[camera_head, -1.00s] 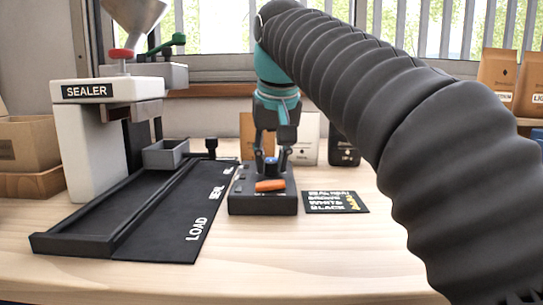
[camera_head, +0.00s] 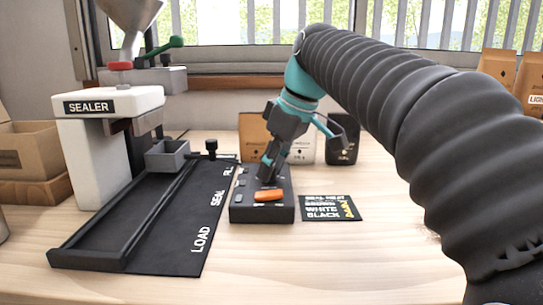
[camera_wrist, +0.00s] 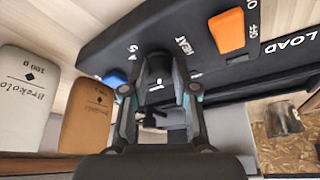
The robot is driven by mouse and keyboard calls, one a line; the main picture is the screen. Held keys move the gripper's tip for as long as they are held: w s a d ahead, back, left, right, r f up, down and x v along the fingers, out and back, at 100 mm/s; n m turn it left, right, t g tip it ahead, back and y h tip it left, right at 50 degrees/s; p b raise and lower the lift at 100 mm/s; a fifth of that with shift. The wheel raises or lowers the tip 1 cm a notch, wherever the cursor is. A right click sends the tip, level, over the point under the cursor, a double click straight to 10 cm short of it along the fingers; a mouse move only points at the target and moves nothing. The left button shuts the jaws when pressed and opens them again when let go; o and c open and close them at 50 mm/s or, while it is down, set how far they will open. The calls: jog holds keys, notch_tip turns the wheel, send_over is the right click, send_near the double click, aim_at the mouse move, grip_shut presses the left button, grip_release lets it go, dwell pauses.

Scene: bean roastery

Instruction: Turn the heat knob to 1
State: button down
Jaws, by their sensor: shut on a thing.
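The black control box (camera_head: 250,212) stands on the table, right of the sealer's long tray. On it is an orange rocker switch (camera_head: 268,196), also seen in the wrist view (camera_wrist: 228,32) beside ON and OFF marks. My gripper (camera_head: 267,178) is tilted over the back part of the box. In the wrist view my gripper (camera_wrist: 158,75) is shut on the dark heat knob (camera_wrist: 157,66), next to the word HEAT. The fingers hide most of the knob, so its pointer cannot be read. A white mark like a 1 shows between the fingers. A blue button (camera_wrist: 115,78) sits left of them.
The sealer (camera_head: 95,140) and its black tray (camera_head: 130,235) stand left. A dark card (camera_head: 330,208) with seal-heat text lies right of the box. Brown, white and black bags (camera_head: 342,140) stand behind. The front of the table is clear.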

jog(key=shift+n+g+p, duration=0.3)
jog(key=shift+n+p, duration=0.1)
jog(key=shift+n, duration=0.4)
jog(key=c, duration=0.9)
grip_release()
jog(key=shift+r, duration=0.1)
jog(key=v, duration=1.1)
jog(key=shift+d+r, duration=0.25)
jog(key=shift+r, duration=0.05)
